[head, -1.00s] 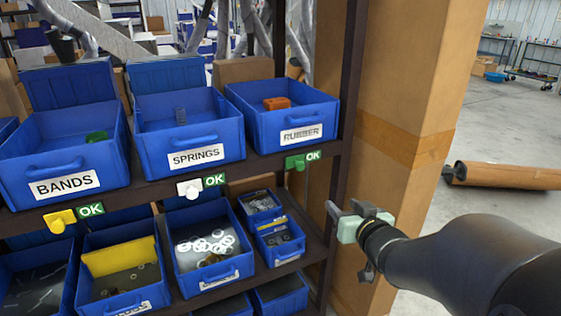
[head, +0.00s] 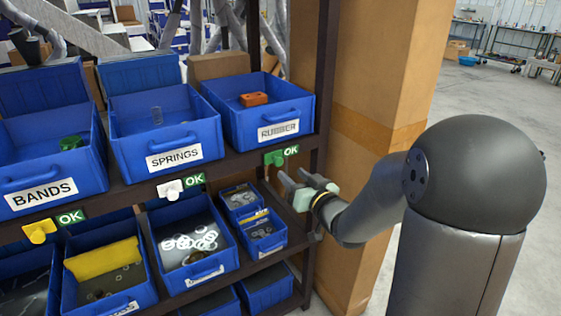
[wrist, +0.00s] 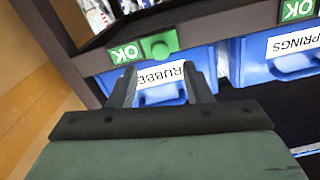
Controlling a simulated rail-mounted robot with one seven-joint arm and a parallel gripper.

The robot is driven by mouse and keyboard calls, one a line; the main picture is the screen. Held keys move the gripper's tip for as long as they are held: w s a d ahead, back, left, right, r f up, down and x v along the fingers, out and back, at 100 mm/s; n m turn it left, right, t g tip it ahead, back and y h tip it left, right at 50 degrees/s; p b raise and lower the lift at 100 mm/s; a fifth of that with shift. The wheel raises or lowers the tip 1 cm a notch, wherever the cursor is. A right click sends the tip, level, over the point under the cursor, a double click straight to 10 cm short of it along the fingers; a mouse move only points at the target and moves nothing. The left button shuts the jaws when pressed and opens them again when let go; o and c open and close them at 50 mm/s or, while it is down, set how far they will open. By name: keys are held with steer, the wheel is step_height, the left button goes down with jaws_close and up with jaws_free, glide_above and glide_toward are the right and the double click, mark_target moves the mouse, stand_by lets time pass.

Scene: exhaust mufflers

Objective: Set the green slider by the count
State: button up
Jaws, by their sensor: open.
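The green slider (head: 274,158) sits on the shelf edge under the RUBBER bin (head: 262,128), beside a green OK plate (head: 291,150). In the wrist view the slider (wrist: 159,44) is beyond the fingers, next to its OK plate (wrist: 126,53). My gripper (head: 292,178) is open and empty, just below and right of the slider, apart from it. The RUBBER bin holds one orange block (head: 254,99). The BANDS bin (head: 45,190) holds a green item (head: 71,142).
A white slider (head: 171,190) and a yellow slider (head: 39,231) sit on the same shelf edge to the left, each by an OK plate. A dark rack post (head: 325,90) and a cardboard column (head: 375,110) stand right of the bins. Lower bins hold rings and small parts.

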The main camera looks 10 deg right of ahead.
mark_target(280, 163)
steer(key=x, duration=0.7)
